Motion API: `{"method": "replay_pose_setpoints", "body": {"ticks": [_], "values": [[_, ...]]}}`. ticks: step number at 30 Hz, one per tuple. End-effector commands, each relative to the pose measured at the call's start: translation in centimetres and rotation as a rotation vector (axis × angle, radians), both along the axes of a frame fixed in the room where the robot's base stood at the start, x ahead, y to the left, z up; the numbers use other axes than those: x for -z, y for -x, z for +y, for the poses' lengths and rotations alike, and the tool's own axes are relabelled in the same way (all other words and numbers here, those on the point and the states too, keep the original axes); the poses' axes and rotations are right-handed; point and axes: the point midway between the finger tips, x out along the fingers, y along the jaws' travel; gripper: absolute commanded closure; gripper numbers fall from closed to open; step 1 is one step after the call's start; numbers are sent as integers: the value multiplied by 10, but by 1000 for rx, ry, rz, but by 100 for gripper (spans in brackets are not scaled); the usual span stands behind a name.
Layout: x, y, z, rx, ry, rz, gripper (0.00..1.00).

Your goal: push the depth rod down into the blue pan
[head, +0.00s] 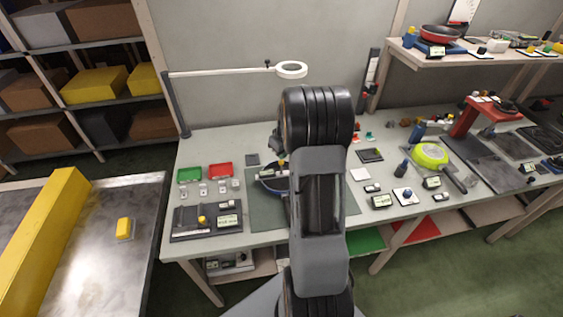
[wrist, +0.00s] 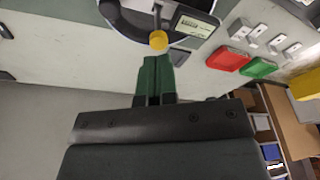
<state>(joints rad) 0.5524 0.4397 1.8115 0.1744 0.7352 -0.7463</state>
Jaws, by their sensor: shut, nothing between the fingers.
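The blue pan (head: 266,183) sits on the workbench, its right part hidden behind my arm in the head view. In the wrist view the pan's rim (wrist: 118,22) shows at the top, cut off by the frame. A depth gauge with a display (wrist: 192,24) is over the pan. Its thin metal depth rod (wrist: 157,15) has a yellow knob (wrist: 158,41). My gripper (wrist: 156,58) has its dark green fingers shut together and empty. In the wrist view the fingertips lie just below the knob; I cannot tell whether they touch. The head view hides the fingers behind my arm.
A green tray (head: 189,175) and a red tray (head: 220,171) stand left of the pan, with small blocks before them. A dark gauge board (head: 182,232) lies at the front left. Several small instruments and a lime pan (head: 430,154) are to the right.

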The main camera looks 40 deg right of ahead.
Motion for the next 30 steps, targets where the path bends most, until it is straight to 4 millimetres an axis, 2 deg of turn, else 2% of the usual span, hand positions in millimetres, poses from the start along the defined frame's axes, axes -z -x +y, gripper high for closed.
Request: {"method": "replay_pose_setpoints", "body": {"ticks": [17, 30], "values": [[1, 0, 0, 0, 0, 0, 100], [9, 0, 0, 0, 0, 0, 100]]}}
